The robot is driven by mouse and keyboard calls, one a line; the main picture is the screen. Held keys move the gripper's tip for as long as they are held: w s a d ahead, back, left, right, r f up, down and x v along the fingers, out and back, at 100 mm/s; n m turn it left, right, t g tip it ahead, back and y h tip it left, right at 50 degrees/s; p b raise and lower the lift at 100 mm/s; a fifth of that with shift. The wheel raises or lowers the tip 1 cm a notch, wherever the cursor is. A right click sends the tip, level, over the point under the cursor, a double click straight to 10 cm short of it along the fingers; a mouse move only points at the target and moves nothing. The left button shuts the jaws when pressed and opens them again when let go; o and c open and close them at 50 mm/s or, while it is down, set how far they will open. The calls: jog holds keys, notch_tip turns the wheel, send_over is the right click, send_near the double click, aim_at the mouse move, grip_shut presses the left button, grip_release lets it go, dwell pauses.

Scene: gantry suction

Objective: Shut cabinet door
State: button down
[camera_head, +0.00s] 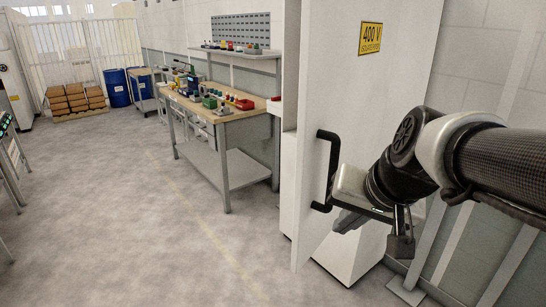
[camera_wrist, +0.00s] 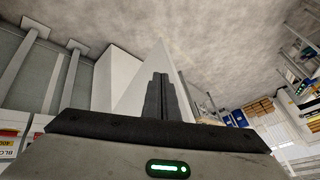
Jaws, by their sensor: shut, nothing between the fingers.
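The white cabinet door (camera_head: 330,90) stands open in the head view, with a yellow "400 V" label (camera_head: 370,38) and a black bar handle (camera_head: 332,165) on its face. The lower part of the white cabinet (camera_head: 352,258) shows below and behind the door. My gripper (camera_head: 345,220) is at the door's outer side, just right of the handle's lower end; I cannot tell whether it touches. In the wrist view my gripper's fingers (camera_wrist: 160,82) are together and empty, in front of a white panel (camera_wrist: 150,62) that looks like the door. The cabinet's inside is hidden.
A workbench (camera_head: 222,116) with tools and small bins stands left of the cabinet. Blue drums (camera_head: 117,88) and stacked brown boxes (camera_head: 75,98) are at the far back. The grey floor (camera_head: 130,220) left of the door is clear. A wall is close on the right.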

jog(key=w+d+f+m+b, duration=0.2)
jog(key=w+d+f+m, duration=0.15)
jog(key=w, duration=0.35)
jog(key=w+a+f+b, duration=0.1)
jog(key=w+a+f, duration=0.3)
jog(key=w+f, duration=0.3)
jog(key=shift+w+a+f+n+t, duration=0.3)
jog(key=shift+w+n+t, duration=0.1)
jog(key=shift+w, duration=0.4)
